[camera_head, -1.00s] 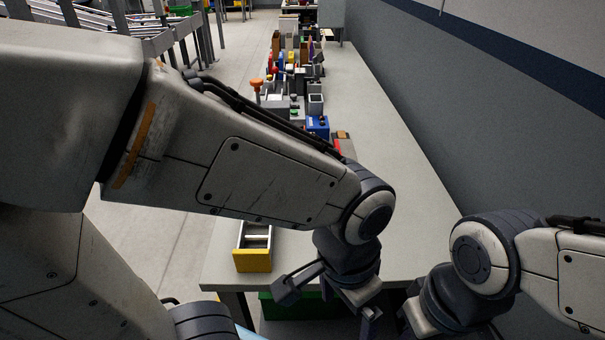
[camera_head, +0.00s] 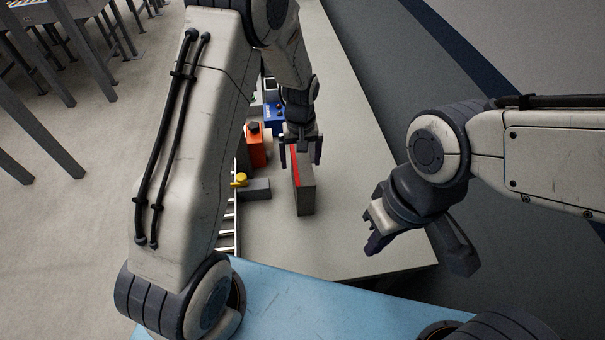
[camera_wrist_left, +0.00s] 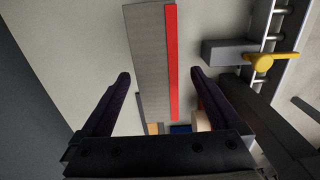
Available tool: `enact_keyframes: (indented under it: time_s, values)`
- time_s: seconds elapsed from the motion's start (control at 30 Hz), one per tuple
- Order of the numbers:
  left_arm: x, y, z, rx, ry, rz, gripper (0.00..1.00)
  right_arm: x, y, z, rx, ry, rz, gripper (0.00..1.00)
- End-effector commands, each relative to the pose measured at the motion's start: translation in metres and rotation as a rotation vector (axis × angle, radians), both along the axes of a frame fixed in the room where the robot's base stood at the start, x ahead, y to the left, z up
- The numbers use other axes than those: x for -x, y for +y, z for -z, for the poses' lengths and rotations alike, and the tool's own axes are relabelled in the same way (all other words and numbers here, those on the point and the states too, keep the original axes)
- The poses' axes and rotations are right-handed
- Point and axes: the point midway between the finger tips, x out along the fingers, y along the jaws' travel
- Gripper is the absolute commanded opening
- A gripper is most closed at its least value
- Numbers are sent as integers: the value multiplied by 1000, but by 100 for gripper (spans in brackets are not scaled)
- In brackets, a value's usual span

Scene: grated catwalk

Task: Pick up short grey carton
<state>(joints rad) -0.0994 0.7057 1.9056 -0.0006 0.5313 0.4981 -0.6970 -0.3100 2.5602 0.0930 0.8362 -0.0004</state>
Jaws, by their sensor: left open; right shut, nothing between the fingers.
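The short grey carton (camera_head: 305,190) stands on the table, a grey block with a red strip along one edge. In the left wrist view the carton (camera_wrist_left: 148,60) lies between my spread fingers, with the red strip on its right side. My left gripper (camera_head: 301,158) is open at the far end of the carton, a finger to each side; I cannot tell whether they touch it. My left gripper also shows in the left wrist view (camera_wrist_left: 160,82). My right gripper (camera_head: 372,232) is shut and empty, to the right of the carton near the table's right edge.
A grey block with a yellow handle (camera_head: 240,181) stands left of the carton beside a metal rail. It also shows in the left wrist view (camera_wrist_left: 262,60). An orange item (camera_head: 255,148) and a blue item (camera_head: 273,115) stand further back. The table (camera_head: 350,235) is clear in front.

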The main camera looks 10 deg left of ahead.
Motion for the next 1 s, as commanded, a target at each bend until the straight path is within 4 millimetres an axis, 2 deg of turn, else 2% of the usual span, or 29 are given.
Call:
enact_keyframes:
  time_s: [0.1, 0.27, 0.47, 0.6, 0.93, 1.0]
  values:
    - [0, -3, 12, 0, 0, 4, 98, 0, 0, -5, 0, 0, -1, 0]
    - [0, -3, 20, 0, 0, 5, 98, 0, 0, -11, 0, 0, -2, 0]
    - [1, -3, 44, 0, 4, 4, 98, 0, 0, -30, 0, 0, -5, 0]
    - [0, -2, 61, 0, 1, 3, 98, 0, 0, -34, 0, -1, -6, 0]
    - [0, -1, 68, 1, -1, 2, 98, 0, 0, -34, 0, -1, -6, 0]
    - [0, -1, 68, 1, -1, 2, 71, 0, 0, -34, 0, -1, -6, 0]
